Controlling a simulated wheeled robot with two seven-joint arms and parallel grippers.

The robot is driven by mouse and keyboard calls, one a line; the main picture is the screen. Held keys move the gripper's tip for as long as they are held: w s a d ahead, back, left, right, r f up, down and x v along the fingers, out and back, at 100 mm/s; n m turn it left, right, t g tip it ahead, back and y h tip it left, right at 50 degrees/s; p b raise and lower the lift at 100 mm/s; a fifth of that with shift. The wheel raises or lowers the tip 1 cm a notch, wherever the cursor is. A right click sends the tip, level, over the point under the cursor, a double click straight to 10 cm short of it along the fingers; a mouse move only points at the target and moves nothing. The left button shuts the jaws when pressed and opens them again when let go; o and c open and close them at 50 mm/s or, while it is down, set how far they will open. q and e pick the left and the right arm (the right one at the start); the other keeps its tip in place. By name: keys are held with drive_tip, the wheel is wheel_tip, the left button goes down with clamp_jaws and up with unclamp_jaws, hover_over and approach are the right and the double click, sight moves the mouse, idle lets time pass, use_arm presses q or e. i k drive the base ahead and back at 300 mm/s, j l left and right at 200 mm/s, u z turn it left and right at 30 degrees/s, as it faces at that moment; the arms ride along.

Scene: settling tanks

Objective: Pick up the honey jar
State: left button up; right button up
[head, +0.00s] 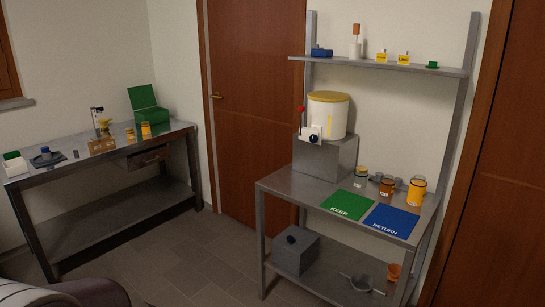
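Several jars could be the honey jar, and I cannot tell which one is meant. On the right metal table stand a pale glass jar with a yellow lid (361,178), a small brown-amber jar (386,187) and a larger orange-yellow jar (416,194), each with a white label. On the left bench are two small orange jars, one at the front (130,135) and one beside the green box (146,130). Neither of my grippers is in view.
The right table (278,182) carries a green KEEP mat (347,204), a blue RETURN mat (391,220) and a white tank with a yellow lid (327,115) on a grey block. A shelf (380,66) is above. Floor (215,255) between the tables is clear.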

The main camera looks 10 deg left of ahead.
sight(131, 135)
drive_tip(key=i+u, duration=0.35)
drive_tip(key=i, duration=0.2)
drive_tip(key=i+u, duration=0.3)
drive_tip(key=i, duration=0.3)
drive_tip(key=i+l+u, duration=0.35)
drive_tip(key=i, duration=0.2)
drive_tip(key=i+u, duration=0.5)
drive_tip(key=i, duration=1.35)
drive_tip(key=i+l, duration=0.4)
drive_tip(key=i, duration=0.15)
drive_tip(key=i+l+z, duration=0.1)
drive_tip(key=i+l, duration=0.3)
drive_tip(key=i, duration=0.15)
